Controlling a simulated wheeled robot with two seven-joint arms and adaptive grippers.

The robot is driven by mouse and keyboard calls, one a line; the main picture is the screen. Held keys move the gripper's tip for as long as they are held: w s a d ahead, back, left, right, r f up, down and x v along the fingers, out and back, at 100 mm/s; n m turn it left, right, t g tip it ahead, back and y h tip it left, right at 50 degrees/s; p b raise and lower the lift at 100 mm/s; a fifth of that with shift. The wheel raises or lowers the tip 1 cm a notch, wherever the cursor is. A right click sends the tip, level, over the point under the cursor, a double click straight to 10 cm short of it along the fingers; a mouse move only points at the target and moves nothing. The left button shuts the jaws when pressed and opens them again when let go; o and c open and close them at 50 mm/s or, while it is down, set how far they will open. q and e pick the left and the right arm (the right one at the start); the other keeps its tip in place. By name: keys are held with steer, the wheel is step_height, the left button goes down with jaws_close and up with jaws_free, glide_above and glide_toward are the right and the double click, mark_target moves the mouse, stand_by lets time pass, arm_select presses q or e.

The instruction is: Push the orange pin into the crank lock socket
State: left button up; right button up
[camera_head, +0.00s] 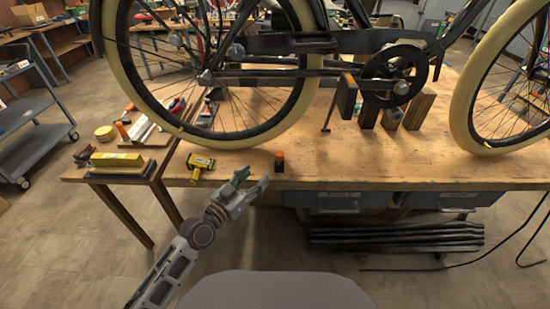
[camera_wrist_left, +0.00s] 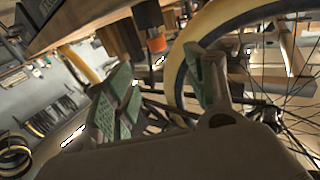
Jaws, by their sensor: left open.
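The orange pin (camera_head: 279,160) stands upright near the front edge of the wooden workbench, with an orange top and a dark body. In the left wrist view the pin (camera_wrist_left: 156,43) shows upside down, beyond the fingers and between them. My left gripper (camera_head: 252,181) is open and empty, just left of and in front of the pin, apart from it. Its green-padded fingers also show in the left wrist view (camera_wrist_left: 163,88). The crank (camera_head: 395,82) with its chainring is on the trike frame at right. I cannot make out the lock socket. My right gripper is not in view.
Wooden blocks (camera_head: 416,110) sit below the crank. A yellow tool (camera_head: 200,165) lies left of the pin. The bench front right of the pin is clear.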

mark_target(277, 157)
arm_select(q)
steer(key=shift+w, duration=0.15)
steer(key=shift+x, duration=3.85)
steer(key=shift+w+d, duration=0.25)
steer(key=shift+d, duration=0.05)
steer(key=shift+w, duration=0.1)
steer(key=shift+x, duration=1.85)
steer(key=shift+w+d, duration=0.3)
steer(key=shift+d, duration=0.2)
steer(key=shift+w, duration=0.1)
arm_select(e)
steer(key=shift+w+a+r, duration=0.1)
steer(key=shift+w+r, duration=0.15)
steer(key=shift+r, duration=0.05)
arm_select(q)
steer(key=shift+c, duration=0.4)
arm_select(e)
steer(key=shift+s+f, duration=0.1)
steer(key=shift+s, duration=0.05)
